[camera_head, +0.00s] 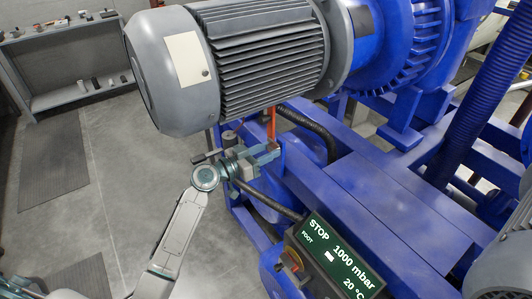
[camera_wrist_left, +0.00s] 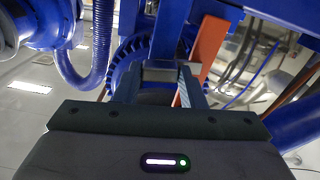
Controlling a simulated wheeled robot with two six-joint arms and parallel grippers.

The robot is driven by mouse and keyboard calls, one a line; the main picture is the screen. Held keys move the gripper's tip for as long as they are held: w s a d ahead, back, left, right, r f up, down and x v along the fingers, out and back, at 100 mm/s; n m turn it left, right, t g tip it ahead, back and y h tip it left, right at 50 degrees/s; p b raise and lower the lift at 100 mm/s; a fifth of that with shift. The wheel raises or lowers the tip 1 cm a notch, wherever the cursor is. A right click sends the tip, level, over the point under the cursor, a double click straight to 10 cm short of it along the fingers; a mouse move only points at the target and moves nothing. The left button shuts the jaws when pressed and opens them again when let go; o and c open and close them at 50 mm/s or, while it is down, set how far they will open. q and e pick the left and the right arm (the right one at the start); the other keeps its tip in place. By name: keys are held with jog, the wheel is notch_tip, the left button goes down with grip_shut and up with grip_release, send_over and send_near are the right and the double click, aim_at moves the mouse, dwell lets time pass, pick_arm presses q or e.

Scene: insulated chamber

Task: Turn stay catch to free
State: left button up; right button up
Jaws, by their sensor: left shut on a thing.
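My left gripper (camera_head: 266,156) is under the big grey motor, beside the blue frame. Its jaws are shut on a small grey block, which I take to be the stay catch; it shows between the fingers in the left wrist view (camera_wrist_left: 160,72). In the head view the fingers hide most of this piece. A flat orange bar (camera_head: 271,124) stands upright just behind the fingertips. It also shows in the left wrist view (camera_wrist_left: 204,52), tilted and close beside the right-hand finger. Whether the bar touches the finger, I cannot tell. My right gripper is not in view.
The grey finned motor (camera_head: 262,50) hangs close above my left gripper. Blue frame beams (camera_head: 385,200) fill the right side. A display panel (camera_head: 335,262) reading STOP and 1000 mbar stands at the lower right. Dark hoses run near the gripper. The grey floor at left is open.

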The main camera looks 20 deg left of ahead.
pick_arm(q)
jog(key=n+b, duration=0.1)
jog(key=n, duration=0.8)
jog(key=shift+n+p, duration=0.4)
jog(key=n+p, duration=0.1)
jog(key=n, duration=0.1)
jog(key=shift+r+n, duration=0.1)
jog(key=shift+n, duration=0.2)
jog(key=shift+n+p, duration=0.35)
jog(key=shift+n, duration=0.75)
jog(key=shift+n+p, duration=0.3)
jog(key=shift+n, duration=0.5)
